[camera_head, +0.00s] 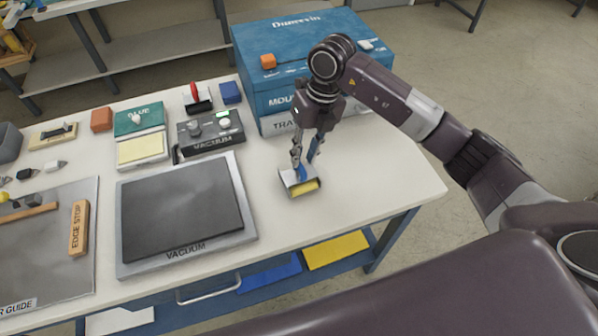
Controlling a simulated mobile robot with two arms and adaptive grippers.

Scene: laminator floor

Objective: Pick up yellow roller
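A small grey metal holder (286,180) stands on the white table right of the vacuum plate. A yellow block or roller (304,188) shows at its front side, with a small blue part (302,173) above it. My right gripper (303,166) points straight down over this holder. Its fingers are spread at the knuckles, and their tips come down around or just above the blue part. I cannot tell whether they touch or grip it. The fingers partly hide the holder's top. My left gripper is not in view.
The vacuum plate (182,208) and vacuum unit (211,131) are to the left. The tabletop (385,185) right of the holder is clear.

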